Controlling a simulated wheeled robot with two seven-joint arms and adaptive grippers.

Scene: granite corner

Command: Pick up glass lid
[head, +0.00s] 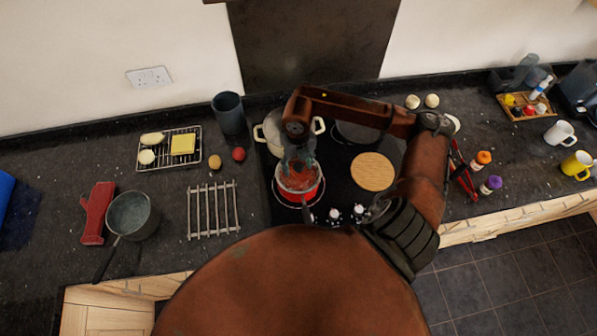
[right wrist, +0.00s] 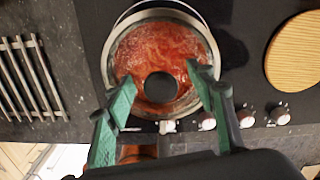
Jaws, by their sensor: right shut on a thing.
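The glass lid (right wrist: 145,50) is round and clear, with a metal rim and a dark round knob (right wrist: 160,87). Red food shows through it. In the head view the lid (head: 300,182) is over the red pot (head: 299,197) on the hob, partly covered by my gripper. My right gripper (right wrist: 165,78) has its green fingers on either side of the knob and is shut on the lid; it also shows in the head view (head: 298,164). I cannot tell whether the lid touches the pot's rim. My left gripper is out of view.
A cream pot (head: 269,130) stands just behind the red pot. A round wooden board (head: 372,171) lies to the right on the hob. A slatted metal trivet (head: 212,209), a grey saucepan (head: 131,216) and a red mitt (head: 96,212) are to the left. Hob knobs line the front.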

